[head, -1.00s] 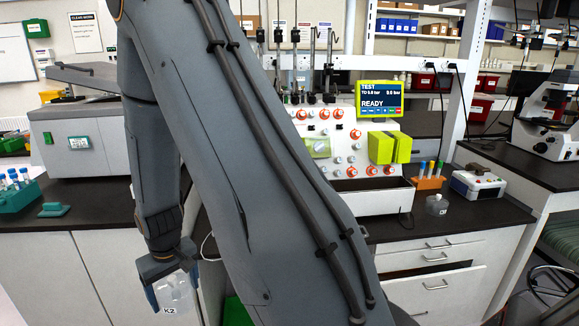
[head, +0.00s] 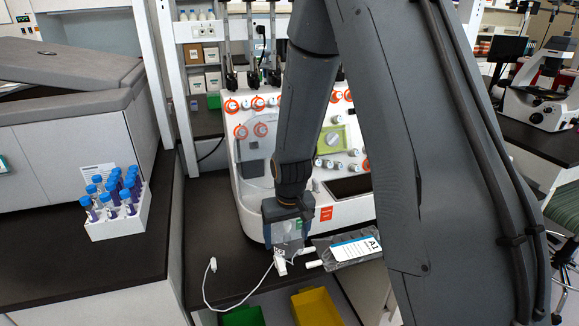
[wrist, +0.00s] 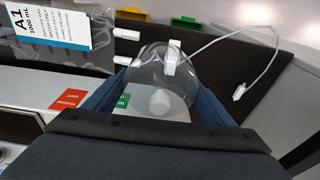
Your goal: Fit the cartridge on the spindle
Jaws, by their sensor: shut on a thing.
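My gripper (head: 287,222) points down in front of the white cell processor (head: 250,205), low over the dark counter. Its blue fingers are shut on the clear cartridge (head: 290,246). In the wrist view the cartridge (wrist: 163,82) is a transparent, dome-shaped vessel between the fingers (wrist: 160,98), with a white fitting on its far side and a round pale core inside. I cannot make out the spindle; my arm hides part of the processor's front.
A bag labelled A1 (head: 352,246) lies right of my gripper, close to it. A thin white tube (head: 232,305) loops over the counter's front edge on the left. Yellow (head: 316,307) and green bins are below. A rack of blue-capped tubes (head: 120,222) stands left.

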